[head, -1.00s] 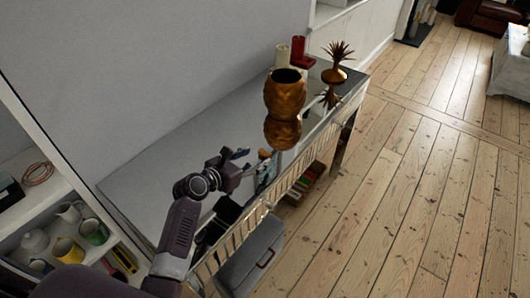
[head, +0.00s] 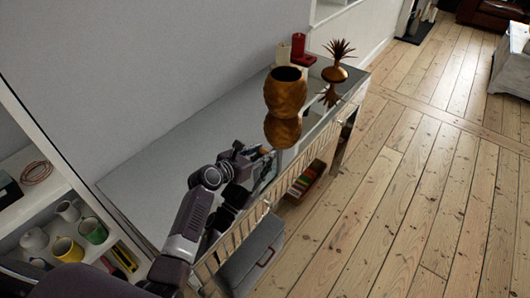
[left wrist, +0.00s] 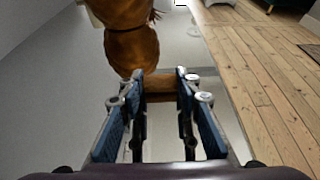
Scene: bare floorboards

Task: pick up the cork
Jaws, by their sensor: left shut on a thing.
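The cork (left wrist: 160,84) is a small brown piece between the two blue-padded fingertips in the left wrist view. My left gripper (head: 264,154) is over the mirror-topped console table (head: 165,170), near its front edge; it also shows in the left wrist view (left wrist: 160,90). Its fingers are shut on the cork. In the head view the fingers mostly hide the cork. I cannot tell whether the cork is clear of the tabletop. My right gripper is not in view.
A bronze vase (head: 285,92) stands on the table just beyond my left gripper. A golden pineapple-like ornament (head: 335,73), a red candle holder (head: 299,48) and a cream candle (head: 283,54) stand farther back. Shelves with mugs (head: 92,231) are at the left. The wooden floor (head: 400,190) is clear at right.

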